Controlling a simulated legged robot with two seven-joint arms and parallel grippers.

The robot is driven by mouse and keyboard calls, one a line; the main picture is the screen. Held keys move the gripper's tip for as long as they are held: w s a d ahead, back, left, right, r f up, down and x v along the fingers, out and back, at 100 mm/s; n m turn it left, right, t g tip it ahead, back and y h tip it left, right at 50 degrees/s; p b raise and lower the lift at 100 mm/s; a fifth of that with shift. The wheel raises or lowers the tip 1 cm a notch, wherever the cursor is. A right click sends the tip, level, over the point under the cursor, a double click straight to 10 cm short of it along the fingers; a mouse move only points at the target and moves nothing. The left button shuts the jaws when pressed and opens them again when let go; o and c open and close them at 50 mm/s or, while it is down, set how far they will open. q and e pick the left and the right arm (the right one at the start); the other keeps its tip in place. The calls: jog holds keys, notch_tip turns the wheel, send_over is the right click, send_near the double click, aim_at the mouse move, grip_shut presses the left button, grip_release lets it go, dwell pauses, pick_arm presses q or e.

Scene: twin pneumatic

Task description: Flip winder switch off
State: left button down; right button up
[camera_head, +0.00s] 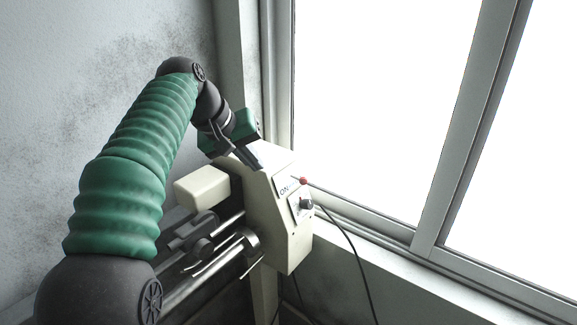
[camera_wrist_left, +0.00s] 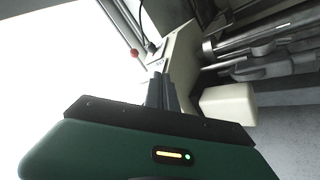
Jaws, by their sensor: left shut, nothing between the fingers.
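The winder (camera_head: 285,226) is a cream machine by the window; it also shows in the left wrist view (camera_wrist_left: 185,50). Its right face carries an ON label, a small red-tipped lever (camera_head: 303,181) and a dark knob (camera_head: 306,203). The red tip also shows in the left wrist view (camera_wrist_left: 134,53). I cannot tell the switch's setting. My left gripper (camera_head: 256,165) is shut and empty, its fingertips over the top of the winder housing, left of the red tip. The fingers also show in the left wrist view (camera_wrist_left: 160,92). My right gripper is not in view.
A cream block (camera_head: 202,188) and metal rods (camera_head: 205,266) sit on the winder's left side. A window frame (camera_head: 425,240) and sill stand close on the right. A black cable (camera_head: 352,250) hangs down beside the housing.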

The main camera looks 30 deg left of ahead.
aim_at(299, 178)
pick_arm(q)
jog(key=w+d+f+p, duration=0.4)
jog(key=w+f, duration=0.4)
jog(key=shift+w+p, duration=0.3)
jog(key=shift+p, duration=0.05)
jog(key=shift+d, duration=0.1)
